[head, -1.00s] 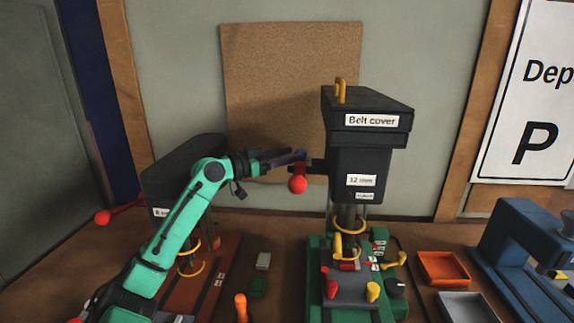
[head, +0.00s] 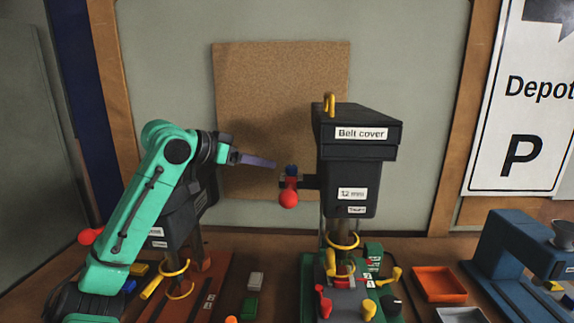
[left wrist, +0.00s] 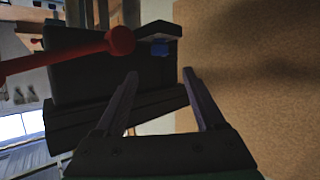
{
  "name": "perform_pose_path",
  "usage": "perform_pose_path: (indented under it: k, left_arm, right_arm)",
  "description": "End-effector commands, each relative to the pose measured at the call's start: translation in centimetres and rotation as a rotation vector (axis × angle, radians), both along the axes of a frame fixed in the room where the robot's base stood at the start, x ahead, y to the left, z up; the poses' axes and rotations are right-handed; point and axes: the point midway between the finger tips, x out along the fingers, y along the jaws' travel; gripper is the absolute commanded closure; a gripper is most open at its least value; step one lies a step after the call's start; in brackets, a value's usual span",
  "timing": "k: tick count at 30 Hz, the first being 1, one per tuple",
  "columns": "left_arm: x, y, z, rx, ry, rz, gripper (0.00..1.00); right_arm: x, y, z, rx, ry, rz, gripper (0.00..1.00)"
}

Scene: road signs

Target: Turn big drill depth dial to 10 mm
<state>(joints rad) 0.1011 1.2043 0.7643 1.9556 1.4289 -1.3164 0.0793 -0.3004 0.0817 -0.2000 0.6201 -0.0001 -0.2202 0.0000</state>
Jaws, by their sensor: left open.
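The big drill (head: 352,180) stands in the middle of the head view, with a "Belt cover" label and a "12 mm" label. A red ball lever (head: 288,198) sticks out on its left side, with a small blue part (head: 291,170) at its hub. The blue part also shows in the left wrist view (left wrist: 160,48). I cannot read any depth scale on it. My left gripper (head: 273,163) is just left of the blue part, apart from it. In the left wrist view its two fingers (left wrist: 160,74) are spread with nothing between them.
A smaller drill (head: 180,212) stands behind my left arm. Orange (head: 440,283) and grey (head: 458,314) trays and a blue machine (head: 525,255) are at right. Clamps with yellow and red handles (head: 368,309) sit on the big drill's green base. A cork board (head: 235,90) hangs behind.

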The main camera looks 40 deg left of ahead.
Motion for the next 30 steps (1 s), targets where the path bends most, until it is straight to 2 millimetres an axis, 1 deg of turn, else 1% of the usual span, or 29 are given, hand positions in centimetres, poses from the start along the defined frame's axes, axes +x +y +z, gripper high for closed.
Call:
perform_pose_path:
  k: [1,6,9,10,12,15,23,26,27,28,29,30]
  left_arm:
    - [1.2,-0.2,0.0,0.001,0.007,0.000,0.29]
    - [5.5,-0.9,-1.4,0.005,0.005,-0.001,0.29]
    - [7.6,-1.3,-2.2,0.004,0.004,-0.002,0.29]
    - [8.0,-1.3,-2.4,0.002,0.004,-0.002,0.29]
    - [8.7,-1.5,-2.9,0.003,0.002,-0.002,0.29]
    - [9.3,-1.5,-3.5,0.001,0.000,-0.002,0.29]
    - [9.5,-1.5,-4.0,0.001,-0.001,-0.002,0.29]
    - [9.5,-1.5,-4.0,0.001,-0.001,-0.002,0.63]
    - [9.5,-1.5,-4.0,0.001,-0.001,-0.002,0.78]
    - [9.5,-1.5,-4.0,0.001,-0.001,-0.002,0.90]
    - [9.5,-1.5,-3.9,0.001,-0.001,-0.002,1.00]
    - [9.5,-1.5,-3.9,0.001,-0.001,-0.002,1.00]
  right_arm:
    - [0.0,0.0,1.4,0.000,0.000,0.000,1.00]
    - [0.0,0.0,3.9,0.000,-0.001,0.000,1.00]
    - [0.0,0.0,5.4,0.000,-0.001,0.000,1.00]
    - [0.0,0.0,5.7,0.000,-0.001,0.000,1.00]
    - [0.0,0.0,6.3,0.001,-0.001,0.000,1.00]
    - [0.0,0.1,6.7,0.001,-0.001,0.000,1.00]
    - [0.0,0.2,6.5,0.003,0.000,-0.001,1.00]
    - [0.0,0.3,6.5,0.003,0.000,-0.001,1.00]
    - [0.0,0.3,6.5,0.004,0.000,-0.002,1.00]
    - [0.0,0.3,6.5,0.004,0.000,-0.002,1.00]
    - [0.0,0.3,6.5,0.003,0.000,-0.002,1.00]
    - [0.0,0.3,6.5,0.003,0.000,-0.002,1.00]
